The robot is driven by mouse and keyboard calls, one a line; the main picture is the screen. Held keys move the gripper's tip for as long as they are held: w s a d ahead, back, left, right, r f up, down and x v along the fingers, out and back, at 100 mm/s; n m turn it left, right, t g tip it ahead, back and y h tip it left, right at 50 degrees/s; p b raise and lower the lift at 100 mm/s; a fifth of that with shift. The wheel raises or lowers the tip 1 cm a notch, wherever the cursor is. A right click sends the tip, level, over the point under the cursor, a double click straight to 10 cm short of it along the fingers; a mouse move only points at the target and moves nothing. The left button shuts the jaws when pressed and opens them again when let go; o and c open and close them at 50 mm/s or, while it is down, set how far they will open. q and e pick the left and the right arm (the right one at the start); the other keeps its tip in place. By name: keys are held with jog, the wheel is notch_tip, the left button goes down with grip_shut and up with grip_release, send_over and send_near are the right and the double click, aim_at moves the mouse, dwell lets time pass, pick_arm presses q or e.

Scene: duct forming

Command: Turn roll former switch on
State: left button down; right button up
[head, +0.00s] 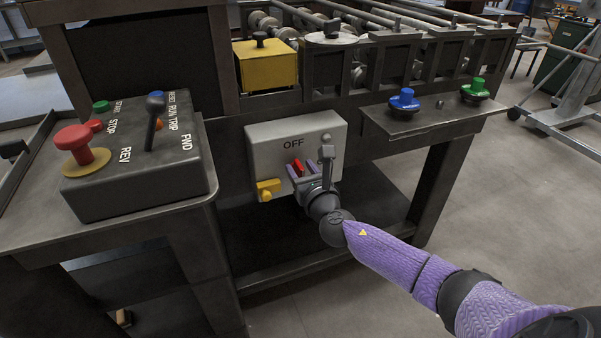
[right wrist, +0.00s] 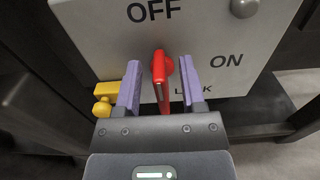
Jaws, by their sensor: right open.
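The roll former switch is a grey box (head: 262,135) on the machine's front, labelled OFF at the top, with ON and a partly hidden word below it in the right wrist view. Its red lever (right wrist: 162,82) stands between the two purple fingers of my right gripper (right wrist: 160,88). The fingers are open, with a visible gap on each side of the lever. In the head view the red lever (head: 298,167) is partly hidden by my right gripper (head: 301,170). My left gripper is in neither view.
A yellow part (head: 267,188) sticks out at the box's lower left, close to the fingers. A control console (head: 135,180) with a red button stands on the left. A shelf (head: 425,122) with blue and green buttons juts out on the right.

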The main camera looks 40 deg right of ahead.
jog(key=shift+c, duration=0.3)
grip_shut()
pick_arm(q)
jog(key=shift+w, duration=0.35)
